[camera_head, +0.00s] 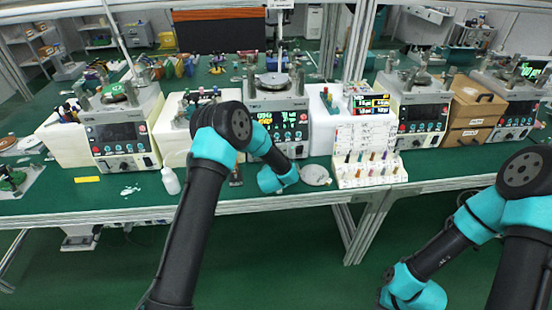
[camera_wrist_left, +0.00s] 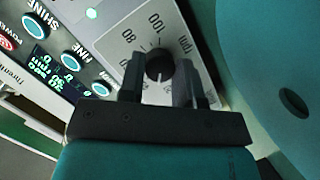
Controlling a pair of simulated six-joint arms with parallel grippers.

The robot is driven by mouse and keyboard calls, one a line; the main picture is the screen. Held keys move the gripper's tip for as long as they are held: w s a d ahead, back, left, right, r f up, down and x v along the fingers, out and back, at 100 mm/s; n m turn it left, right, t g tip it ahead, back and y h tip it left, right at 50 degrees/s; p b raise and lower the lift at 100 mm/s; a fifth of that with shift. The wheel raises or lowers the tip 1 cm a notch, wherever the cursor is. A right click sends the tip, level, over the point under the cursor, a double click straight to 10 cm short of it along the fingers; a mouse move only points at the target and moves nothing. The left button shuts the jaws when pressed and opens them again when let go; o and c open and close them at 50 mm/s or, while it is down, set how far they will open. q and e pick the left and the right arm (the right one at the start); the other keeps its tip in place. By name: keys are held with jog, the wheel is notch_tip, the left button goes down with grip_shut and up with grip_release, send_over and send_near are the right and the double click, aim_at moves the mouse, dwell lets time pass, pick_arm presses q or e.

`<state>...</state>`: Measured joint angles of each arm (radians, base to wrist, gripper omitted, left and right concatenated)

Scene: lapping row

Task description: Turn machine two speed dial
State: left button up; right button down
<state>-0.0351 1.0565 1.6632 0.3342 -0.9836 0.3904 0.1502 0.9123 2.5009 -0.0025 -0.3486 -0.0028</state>
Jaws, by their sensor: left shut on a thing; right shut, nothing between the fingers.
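The speed dial (camera_wrist_left: 159,64) is a dark round knob on a light panel marked with numbers and "rpm" in the left wrist view. My left gripper (camera_wrist_left: 163,78) is shut on it, one finger on each side. In the head view my left arm reaches the front of the middle machine (camera_head: 277,104), which has a lit display. My left wrist covers the dial and fingers there. My right gripper (camera_head: 405,292) is low at the bottom edge, in front of the table and away from the machines. It is shut and empty, its fingers hard to make out.
Other similar machines stand left (camera_head: 122,135) and right (camera_head: 424,110) on the green bench. A white rack (camera_head: 368,170) of small coloured items is right of the middle machine. A white bottle (camera_head: 171,181) stands left of my left arm. Wooden boxes (camera_head: 472,110) sit further right.

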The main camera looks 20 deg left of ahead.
pick_arm(q)
jog(key=shift+m, duration=0.5)
jog(key=o, duration=0.9)
jog(key=shift+s, duration=0.1)
jog(key=v, duration=1.7)
jog(key=shift+d+r, duration=0.25)
jog(key=shift+d, duration=0.05)
